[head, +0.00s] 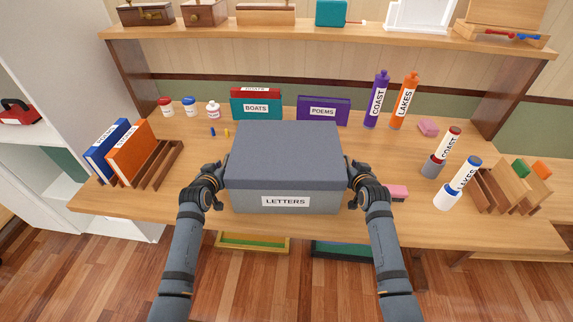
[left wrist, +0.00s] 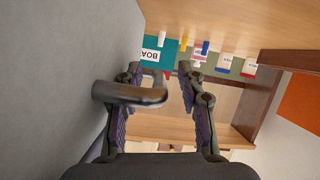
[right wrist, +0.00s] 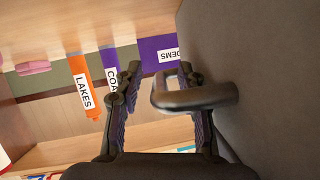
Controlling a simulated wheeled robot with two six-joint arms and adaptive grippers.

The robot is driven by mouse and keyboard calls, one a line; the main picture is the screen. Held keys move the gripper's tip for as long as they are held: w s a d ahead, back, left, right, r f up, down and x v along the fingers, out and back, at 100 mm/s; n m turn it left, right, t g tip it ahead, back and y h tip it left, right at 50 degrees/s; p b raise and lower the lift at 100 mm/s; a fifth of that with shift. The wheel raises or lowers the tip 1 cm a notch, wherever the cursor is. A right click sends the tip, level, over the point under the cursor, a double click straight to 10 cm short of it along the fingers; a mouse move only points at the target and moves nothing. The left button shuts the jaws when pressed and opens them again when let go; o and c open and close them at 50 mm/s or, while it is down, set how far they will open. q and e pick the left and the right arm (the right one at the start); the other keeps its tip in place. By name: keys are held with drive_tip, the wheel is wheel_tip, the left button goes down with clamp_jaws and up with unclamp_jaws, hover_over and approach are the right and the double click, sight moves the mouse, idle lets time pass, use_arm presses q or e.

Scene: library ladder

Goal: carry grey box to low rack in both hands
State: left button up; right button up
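The grey box (head: 285,182), with a lid and a "LETTERS" label, stands upright at the table's front middle, between my grippers. My left gripper (head: 220,172) is at its left side and my right gripper (head: 354,172) at its right side. The left wrist view shows a dark handle (left wrist: 130,94) on the box, with one open finger passing through its loop. The right wrist view shows the other handle (right wrist: 195,97), likewise with one open finger through it. Neither gripper is shut on its handle. I cannot make out the low rack for certain.
The wooden table (head: 140,200) holds an orange book (head: 130,150) in a rack at left, a teal "BOATS" box (head: 256,107) behind, and a pink block (head: 397,191) close to my right gripper. A yellow-rimmed tray (head: 252,243) lies below the table. Wooden floor is free in front.

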use_arm(q)
drive_tip(key=shift+w, duration=0.1)
use_arm(e)
drive_tip(key=shift+w, duration=0.1)
use_arm(q)
clamp_jaws()
use_arm(e)
clamp_jaws()
use_arm(q)
drive_tip(key=shift+w+r+p, duration=0.15)
drive_tip(key=shift+r+p, duration=0.15)
drive_tip(key=shift+r, duration=0.1)
use_arm(e)
drive_tip(key=shift+w+r, duration=0.15)
drive_tip(key=shift+r, duration=0.2)
